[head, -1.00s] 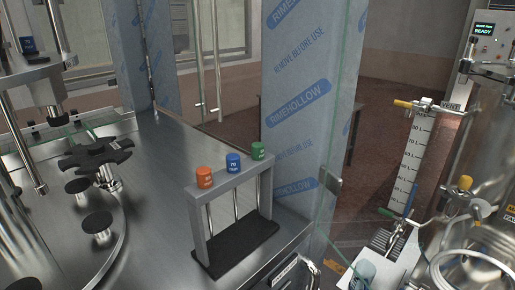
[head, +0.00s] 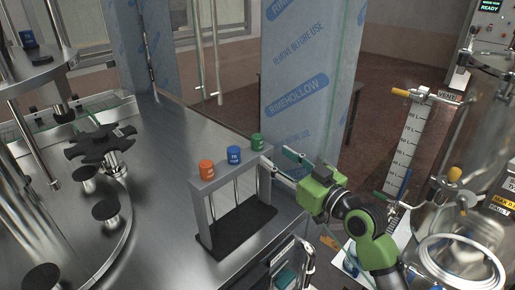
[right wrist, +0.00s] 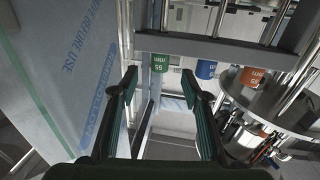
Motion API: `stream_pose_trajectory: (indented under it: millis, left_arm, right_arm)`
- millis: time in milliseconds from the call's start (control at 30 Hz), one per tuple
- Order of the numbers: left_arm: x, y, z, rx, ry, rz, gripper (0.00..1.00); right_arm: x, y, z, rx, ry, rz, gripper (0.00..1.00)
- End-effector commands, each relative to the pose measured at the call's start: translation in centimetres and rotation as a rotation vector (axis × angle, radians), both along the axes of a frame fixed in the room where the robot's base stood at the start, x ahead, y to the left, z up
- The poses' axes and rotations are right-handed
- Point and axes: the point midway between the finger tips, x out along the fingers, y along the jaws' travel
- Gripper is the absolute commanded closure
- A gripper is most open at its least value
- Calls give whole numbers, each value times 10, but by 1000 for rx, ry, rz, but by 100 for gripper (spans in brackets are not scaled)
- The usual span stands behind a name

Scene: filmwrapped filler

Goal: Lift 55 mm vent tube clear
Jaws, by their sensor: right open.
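The 55 mm vent tube has a green cap (head: 257,142) that sits on top of the rack (head: 222,181), at its right end. In the right wrist view the green cap (right wrist: 160,62) shows the marking 55 mm, and this picture looks upside down. My right gripper (head: 283,164) is open and empty, to the right of the rack and close to the green-capped end. In the right wrist view the green cap shows beyond the gap between the open fingertips (right wrist: 160,84). Whether either finger touches the tube is not clear. My left gripper is out of view.
A blue cap (head: 234,155) and an orange cap (head: 206,170) stand beside the green one on the rack. A film-wrapped pillar (head: 300,75) rises behind. A round turntable (head: 75,240) with a black star wheel (head: 102,146) is at left. The metal deck (head: 172,150) between is bare.

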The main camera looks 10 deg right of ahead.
Motion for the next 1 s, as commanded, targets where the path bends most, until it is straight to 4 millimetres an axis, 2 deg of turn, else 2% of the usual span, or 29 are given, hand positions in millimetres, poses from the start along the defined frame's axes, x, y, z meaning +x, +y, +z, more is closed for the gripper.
stream_pose_trajectory:
  millis: [33,100,433,700,1000]
  left_arm:
    - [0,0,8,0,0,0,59]
    - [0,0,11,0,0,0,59]
    - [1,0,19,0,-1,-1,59]
    - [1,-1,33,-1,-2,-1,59]
    - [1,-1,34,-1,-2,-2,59]
  right_arm:
    - [10,5,5,4,1,1,57]
    - [20,10,4,4,1,0,57]
    - [44,20,1,1,3,0,57]
    - [78,36,2,0,2,0,57]
    - [86,40,-1,-2,2,0,57]
